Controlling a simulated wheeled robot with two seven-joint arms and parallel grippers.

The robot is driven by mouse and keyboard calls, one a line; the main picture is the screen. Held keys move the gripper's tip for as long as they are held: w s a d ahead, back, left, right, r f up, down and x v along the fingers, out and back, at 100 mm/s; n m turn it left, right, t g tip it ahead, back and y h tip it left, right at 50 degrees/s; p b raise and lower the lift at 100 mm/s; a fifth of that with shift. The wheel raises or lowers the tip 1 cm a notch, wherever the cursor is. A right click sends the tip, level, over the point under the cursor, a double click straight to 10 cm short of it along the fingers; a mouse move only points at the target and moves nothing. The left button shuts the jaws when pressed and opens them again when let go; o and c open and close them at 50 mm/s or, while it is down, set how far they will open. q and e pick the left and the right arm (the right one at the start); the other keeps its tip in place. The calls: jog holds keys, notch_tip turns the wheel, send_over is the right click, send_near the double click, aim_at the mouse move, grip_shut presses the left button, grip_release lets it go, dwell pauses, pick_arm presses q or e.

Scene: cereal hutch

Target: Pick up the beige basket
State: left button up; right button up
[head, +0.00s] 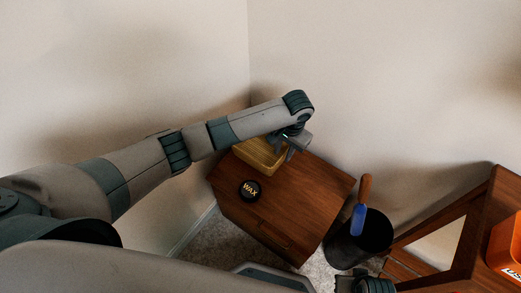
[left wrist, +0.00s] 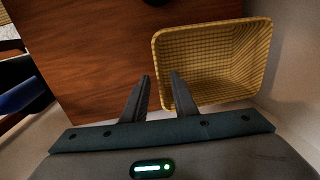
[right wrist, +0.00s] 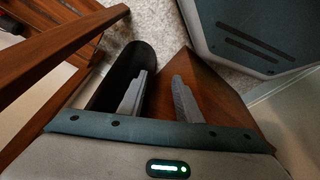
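The beige basket (head: 257,157) stands at the far corner of a brown wooden cabinet top, partly hidden by my left arm in the head view. In the left wrist view the woven basket (left wrist: 215,60) is upright and looks empty. My left gripper (head: 285,153) is at the basket's right end in the head view. In the left wrist view its fingers (left wrist: 161,80) are apart, with the near-left part of the basket's rim showing between them. I cannot tell whether they touch it. My right gripper (right wrist: 160,78) is open and empty, near a black bin.
A black WAX tin (head: 250,190) sits on the cabinet top (head: 290,215). The black bin (head: 350,250) stands beside the cabinet, with a blue-and-orange object (head: 360,210) above it. A wooden frame (head: 470,210) and an orange box (head: 506,248) are at right. Walls close in behind the basket.

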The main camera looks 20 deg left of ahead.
aim_at(282, 160)
pick_arm(q)
notch_tip(282, 160, down, 2)
jog(key=shift+f, duration=0.25)
jog(key=shift+a+f, duration=0.1)
jog(key=shift+f, duration=0.45)
pick_arm(e)
notch_tip(282, 160, up, 2)
jog(key=shift+r, duration=0.1)
jog(key=shift+s+f, duration=0.15)
jog(key=shift+f, duration=0.05)
pick_arm(q)
jog(key=shift+w, duration=0.1)
grip_shut()
pick_arm(e)
jog(key=shift+f, duration=0.1)
